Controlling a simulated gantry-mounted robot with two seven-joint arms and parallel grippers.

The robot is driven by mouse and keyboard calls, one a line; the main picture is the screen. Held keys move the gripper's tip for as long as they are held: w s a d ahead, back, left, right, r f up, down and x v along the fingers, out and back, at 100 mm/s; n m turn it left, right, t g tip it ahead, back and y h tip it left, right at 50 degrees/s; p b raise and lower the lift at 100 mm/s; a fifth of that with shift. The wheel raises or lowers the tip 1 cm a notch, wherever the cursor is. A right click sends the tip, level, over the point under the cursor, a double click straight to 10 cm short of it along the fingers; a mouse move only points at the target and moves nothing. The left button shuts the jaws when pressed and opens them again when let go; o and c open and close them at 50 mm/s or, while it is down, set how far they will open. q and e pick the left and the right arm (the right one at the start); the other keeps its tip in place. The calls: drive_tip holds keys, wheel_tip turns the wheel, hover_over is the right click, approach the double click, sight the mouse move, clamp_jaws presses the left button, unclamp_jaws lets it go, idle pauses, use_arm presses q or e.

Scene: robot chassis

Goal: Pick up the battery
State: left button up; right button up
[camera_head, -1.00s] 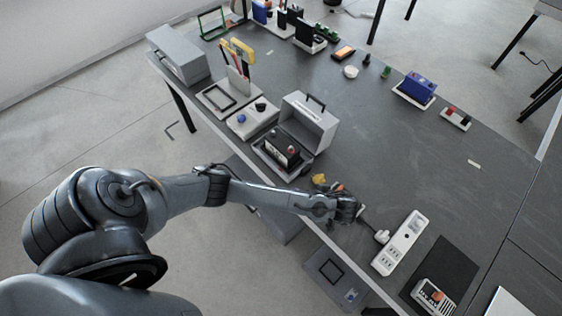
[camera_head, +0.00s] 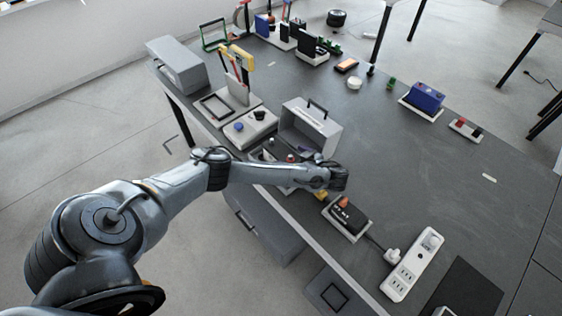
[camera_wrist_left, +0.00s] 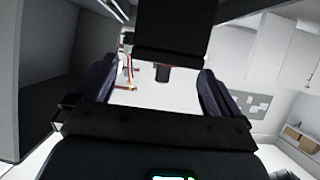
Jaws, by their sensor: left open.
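A blue block with terminals (camera_head: 427,96), possibly also a battery, stands on a white tray at the right. My left gripper (camera_head: 337,179) is at the right front of the grey case and holds nothing that I can see. In the left wrist view its two dark fingers (camera_wrist_left: 157,90) are wide apart. A black shape at the top centre there is unclear. My right gripper is not shown.
A black device (camera_head: 348,214) on a pale base lies just right of my left gripper, near a white power strip (camera_head: 411,264). Stands with tools and a grey box (camera_head: 176,64) fill the far left.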

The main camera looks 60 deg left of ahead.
sight(282, 152)
use_arm(q)
drive_tip(key=shift+x, duration=2.7)
drive_tip(key=shift+s+r, duration=0.2)
drive_tip(key=shift+c, duration=0.2)
clamp_jaws()
drive_tip(key=shift+w+r, duration=0.1)
drive_tip(key=shift+r, duration=0.05)
